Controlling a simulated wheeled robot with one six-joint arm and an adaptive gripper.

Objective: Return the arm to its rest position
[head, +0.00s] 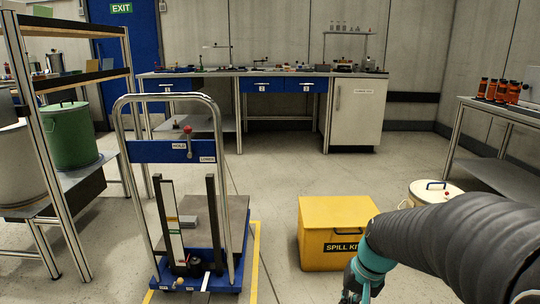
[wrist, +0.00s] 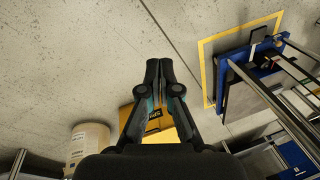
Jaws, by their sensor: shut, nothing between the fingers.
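My gripper shows in the wrist view (wrist: 159,64) with its two dark fingers together and nothing between them. It hangs above the bare concrete floor. In the head view my arm comes in from the lower right, and its end is low in front of the yellow spill kit box, partly cut off by the bottom edge. The fingertips are hidden in that view.
A blue lift trolley (head: 172,151) stands left of centre inside a yellow floor outline. The yellow spill kit box (head: 318,220) and a cream drum (head: 421,190) are close to my arm. Shelving stands left, a bench (head: 512,176) right. Floor behind the trolley is clear.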

